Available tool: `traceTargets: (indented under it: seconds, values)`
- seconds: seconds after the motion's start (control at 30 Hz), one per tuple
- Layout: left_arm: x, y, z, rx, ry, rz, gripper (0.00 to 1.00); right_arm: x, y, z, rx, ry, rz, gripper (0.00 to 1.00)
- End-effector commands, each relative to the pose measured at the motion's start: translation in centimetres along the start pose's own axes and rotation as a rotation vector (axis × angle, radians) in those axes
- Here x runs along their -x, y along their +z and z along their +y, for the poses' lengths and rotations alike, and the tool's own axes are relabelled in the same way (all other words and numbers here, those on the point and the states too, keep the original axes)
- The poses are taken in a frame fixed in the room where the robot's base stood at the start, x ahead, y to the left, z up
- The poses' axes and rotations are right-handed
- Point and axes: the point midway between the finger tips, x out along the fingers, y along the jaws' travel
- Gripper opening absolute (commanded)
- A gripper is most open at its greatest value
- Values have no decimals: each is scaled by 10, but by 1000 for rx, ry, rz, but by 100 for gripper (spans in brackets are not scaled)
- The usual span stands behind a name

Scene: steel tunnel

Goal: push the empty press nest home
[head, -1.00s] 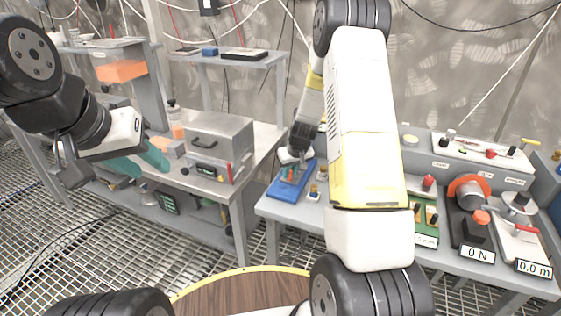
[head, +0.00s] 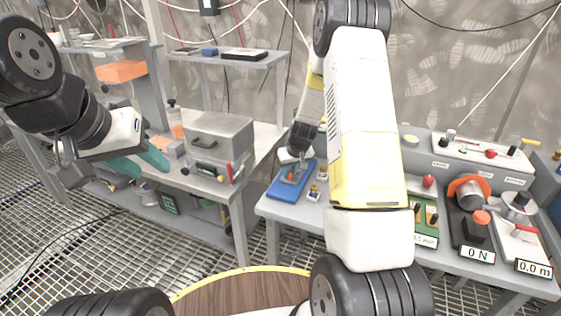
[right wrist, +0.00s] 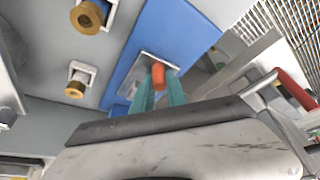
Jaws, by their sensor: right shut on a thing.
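The press nest appears to be the grey metal plate (right wrist: 147,72) on the blue base (right wrist: 185,32) in the right wrist view. In the head view the blue base (head: 283,190) lies on the right bench's left end. My right gripper (head: 290,166) reaches down over it, partly hidden by its arm. Its teal fingers (right wrist: 159,88) are shut on a small orange grip (right wrist: 158,75) at the plate. I cannot tell how far in the nest sits.
Brass-topped posts (right wrist: 90,17) stand beside the blue base. A grey metal box (head: 220,140) sits on the left bench. A force gauge reading 0 N (head: 478,254) and a unit reading 0.0 m (head: 533,268) stand at the right. A gap separates the benches.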

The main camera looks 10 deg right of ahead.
Motion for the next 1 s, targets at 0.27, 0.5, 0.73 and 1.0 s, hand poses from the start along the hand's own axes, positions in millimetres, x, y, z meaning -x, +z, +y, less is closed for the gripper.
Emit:
traceTargets:
  seconds: [0.27, 0.5, 0.73, 1.0]
  values:
    - [0, 0, 0, 0, 0, 0, 39, 0, 0, 0, 0, 1, 1, 0]
    - [0, 0, 0, 0, 0, 0, 39, -8, -19, 21, -2, 2, 2, 0]
    - [0, 0, 0, 0, 0, 0, 39, -9, -22, 25, 0, 1, -1, 0]
    - [0, 0, 0, 0, 0, 0, 39, -9, -22, 24, 0, 0, 0, 27]
